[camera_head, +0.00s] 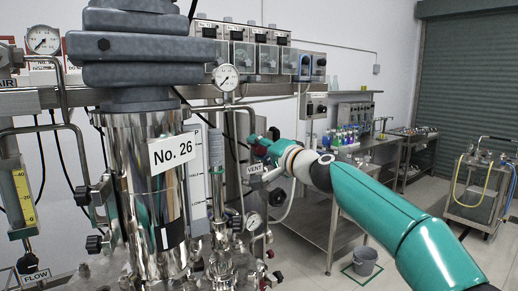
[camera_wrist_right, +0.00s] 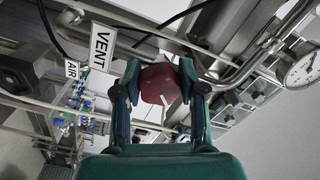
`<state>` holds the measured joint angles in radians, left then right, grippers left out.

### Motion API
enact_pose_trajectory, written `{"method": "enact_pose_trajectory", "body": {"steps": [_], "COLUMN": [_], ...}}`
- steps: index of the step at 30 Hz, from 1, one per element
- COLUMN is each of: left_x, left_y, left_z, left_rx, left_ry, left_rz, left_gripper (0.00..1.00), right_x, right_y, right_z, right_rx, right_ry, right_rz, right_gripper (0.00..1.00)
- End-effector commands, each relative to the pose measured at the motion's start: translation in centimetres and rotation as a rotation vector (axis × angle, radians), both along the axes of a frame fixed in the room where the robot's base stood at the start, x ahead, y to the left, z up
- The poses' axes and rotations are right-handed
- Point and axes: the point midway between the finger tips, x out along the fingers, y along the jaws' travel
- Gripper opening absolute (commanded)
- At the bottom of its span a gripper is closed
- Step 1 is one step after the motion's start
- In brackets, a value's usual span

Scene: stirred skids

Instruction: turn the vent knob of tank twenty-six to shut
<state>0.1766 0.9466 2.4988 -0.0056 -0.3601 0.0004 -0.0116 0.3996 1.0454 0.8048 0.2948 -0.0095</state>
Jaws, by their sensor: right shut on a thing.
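The steel tank marked No. 26 (camera_head: 145,215) stands upright at the left of the head view. A white VENT tag (camera_head: 254,168) hangs just right of it; the tag also shows in the wrist view (camera_wrist_right: 101,46). My right gripper (camera_head: 264,142) is by the pipework above this tag. In the wrist view, my right gripper (camera_wrist_right: 160,75) is shut on the dark red vent knob (camera_wrist_right: 158,82), one finger on each side. A white pointer mark shows on the knob's face. The knob is mostly hidden in the head view. My left gripper is out of view.
A round gauge (camera_head: 226,77) is on the pipework above the gripper, and another (camera_head: 253,221) is below. A steel bench (camera_head: 330,206) with coloured bottles stands behind. A grey bucket (camera_head: 365,261) is on the floor. A trolley (camera_head: 478,190) stands at the right.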

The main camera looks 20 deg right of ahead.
Motion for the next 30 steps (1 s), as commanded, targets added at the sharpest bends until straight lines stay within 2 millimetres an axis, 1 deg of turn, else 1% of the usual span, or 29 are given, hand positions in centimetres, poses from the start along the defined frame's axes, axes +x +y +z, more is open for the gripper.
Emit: {"method": "enact_pose_trajectory", "body": {"steps": [18, 24, 30], "left_x": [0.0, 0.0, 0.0], "left_y": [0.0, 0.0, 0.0], "left_z": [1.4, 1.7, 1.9], "left_rx": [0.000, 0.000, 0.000], "left_ry": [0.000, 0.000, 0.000], "left_rz": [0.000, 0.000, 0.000], "left_gripper": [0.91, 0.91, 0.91], "right_x": [0.1, 0.1, 0.1], "right_y": [-0.2, -0.2, -0.2], "right_z": [0.1, 0.1, -0.1], "right_rx": [0.551, 0.677, 0.752], "right_ry": [0.134, 0.166, 0.185], "right_rz": [-0.007, -0.007, -0.007], "right_gripper": [0.06, 0.06, 0.06]}}
